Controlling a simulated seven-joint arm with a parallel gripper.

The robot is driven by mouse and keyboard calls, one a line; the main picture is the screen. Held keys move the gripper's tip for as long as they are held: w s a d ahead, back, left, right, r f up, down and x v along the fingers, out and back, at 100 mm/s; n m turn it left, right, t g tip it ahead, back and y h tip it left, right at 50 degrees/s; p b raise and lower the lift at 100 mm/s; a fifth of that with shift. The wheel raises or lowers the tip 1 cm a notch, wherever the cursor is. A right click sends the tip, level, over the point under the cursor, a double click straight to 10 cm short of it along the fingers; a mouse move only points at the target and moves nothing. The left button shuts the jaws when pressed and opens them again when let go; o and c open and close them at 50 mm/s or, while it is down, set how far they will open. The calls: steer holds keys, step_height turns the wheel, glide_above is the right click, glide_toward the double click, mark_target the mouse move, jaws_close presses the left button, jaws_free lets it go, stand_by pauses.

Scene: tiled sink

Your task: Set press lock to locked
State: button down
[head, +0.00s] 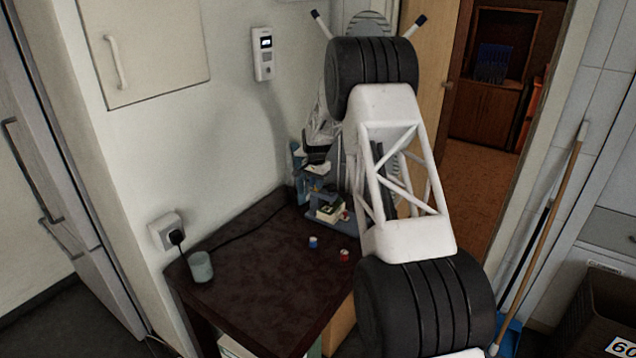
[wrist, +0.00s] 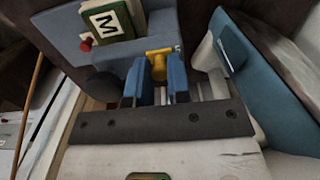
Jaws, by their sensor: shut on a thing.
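The small blue-grey press (head: 325,222) stands at the back right of the dark table, partly hidden by my arm. In the wrist view its blue-grey body (wrist: 145,48) fills the upper middle. A yellow knob (wrist: 158,66), which looks like the press lock, sticks out of this body. My gripper (wrist: 161,66) has its two blue fingers on either side of the yellow knob, shut on it. Whether the lock is locked cannot be told from these views. A red knob (wrist: 86,45) sits on the left of the body.
A block marked M (wrist: 108,20) lies on the press. A blue upright part (wrist: 240,55) stands close to the right of my fingers.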

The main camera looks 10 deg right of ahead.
steer(key=c, duration=1.1)
jaws_free()
steer(key=shift+o, duration=0.2)
steer(key=shift+r, duration=0.1)
steer(key=shift+r, duration=3.8)
